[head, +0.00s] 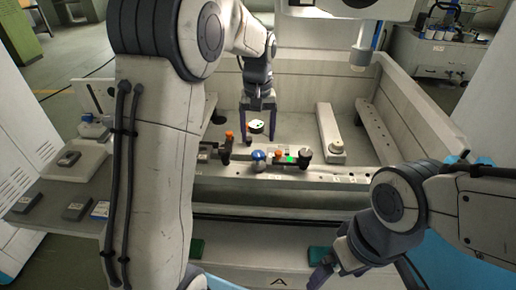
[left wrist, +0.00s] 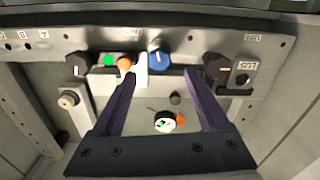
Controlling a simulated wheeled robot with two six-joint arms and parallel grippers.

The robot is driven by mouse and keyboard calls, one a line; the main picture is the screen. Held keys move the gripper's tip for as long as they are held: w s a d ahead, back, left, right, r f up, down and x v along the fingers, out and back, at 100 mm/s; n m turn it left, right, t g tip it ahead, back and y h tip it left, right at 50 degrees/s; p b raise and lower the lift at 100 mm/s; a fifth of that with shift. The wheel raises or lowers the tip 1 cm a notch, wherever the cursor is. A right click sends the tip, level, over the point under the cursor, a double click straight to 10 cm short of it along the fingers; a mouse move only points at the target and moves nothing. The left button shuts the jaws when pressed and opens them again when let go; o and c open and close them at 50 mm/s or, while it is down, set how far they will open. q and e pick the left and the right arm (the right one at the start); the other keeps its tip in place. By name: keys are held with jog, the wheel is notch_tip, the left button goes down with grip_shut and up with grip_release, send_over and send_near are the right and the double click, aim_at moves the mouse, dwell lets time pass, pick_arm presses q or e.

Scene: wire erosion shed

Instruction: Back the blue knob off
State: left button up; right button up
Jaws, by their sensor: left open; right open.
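The blue knob (head: 259,158) sits on the pale fixture rail in the head view, between darker knobs. In the left wrist view the blue knob (left wrist: 159,61) shows a white mark on its face. My left gripper (head: 260,139) is open above and behind the knob in the head view. In the left wrist view its purple fingers (left wrist: 160,76) point toward the rail, one to each side of the knob, apart from it. My right gripper (head: 328,274) is low at the front right, away from the rail and partly hidden by its own wrist.
Beside the blue knob are an orange knob (left wrist: 124,63), a green light (left wrist: 109,60) and black knobs (left wrist: 76,64) (left wrist: 216,65). A round white dial (head: 256,126) shows between my left fingers. A side shelf (head: 90,180) holds small dark blocks. Tub walls (head: 430,120) enclose the rail.

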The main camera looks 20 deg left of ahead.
aim_at(258, 153)
pick_arm(q)
notch_tip(258, 153, down, 6)
jog(key=shift+r, duration=0.1)
grip_shut()
